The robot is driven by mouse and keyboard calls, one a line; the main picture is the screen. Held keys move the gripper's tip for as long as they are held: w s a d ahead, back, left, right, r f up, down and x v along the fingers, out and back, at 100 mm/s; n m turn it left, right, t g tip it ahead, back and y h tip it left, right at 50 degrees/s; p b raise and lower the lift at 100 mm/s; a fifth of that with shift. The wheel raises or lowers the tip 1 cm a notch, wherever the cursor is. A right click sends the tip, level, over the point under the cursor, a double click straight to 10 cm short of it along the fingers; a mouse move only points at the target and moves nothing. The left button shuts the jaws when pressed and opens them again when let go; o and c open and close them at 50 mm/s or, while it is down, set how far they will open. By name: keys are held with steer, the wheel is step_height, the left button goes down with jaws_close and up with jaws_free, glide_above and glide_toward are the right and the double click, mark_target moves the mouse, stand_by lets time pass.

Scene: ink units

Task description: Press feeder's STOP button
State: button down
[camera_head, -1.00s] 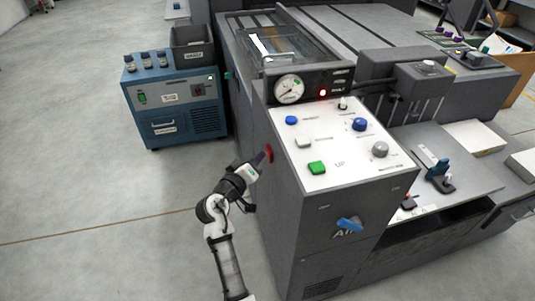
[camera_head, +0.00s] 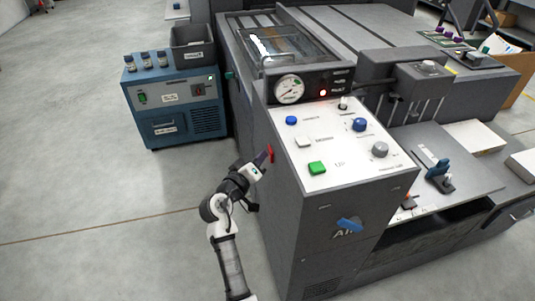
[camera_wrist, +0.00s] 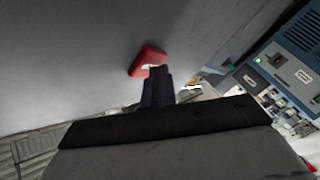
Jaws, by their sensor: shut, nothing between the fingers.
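The red STOP button (camera_head: 271,153) is on the left side wall of the grey feeder (camera_head: 318,225), just below the edge of its white control panel. In the wrist view the red button (camera_wrist: 143,57) shows just beyond my fingertips, which cover part of its front. My gripper (camera_head: 263,158) is shut and empty, its tip pointing at the button. In the wrist view my dark gripper fingers (camera_wrist: 157,76) overlap the button's lower right part. They are at or very close to it; I cannot tell whether they touch.
The white panel (camera_head: 345,140) carries blue, white, grey and green controls, with a gauge (camera_head: 289,89) behind it. The floor left of my arm is clear.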

stand_by(0.4)
steer(key=shift+s+a, duration=0.2)
steer(key=shift+a, duration=0.5)
steer(key=shift+s+a+b, duration=0.2)
steer(key=shift+a+b, duration=0.05)
steer(key=shift+a, duration=0.6)
steer(key=shift+s+a+b, duration=0.2)
steer(key=shift+s+a, duration=0.05)
steer(key=shift+a, duration=0.55)
steer(key=shift+s+a+b, duration=0.2)
steer(key=shift+a+b, duration=0.05)
steer(key=shift+a, duration=0.6)
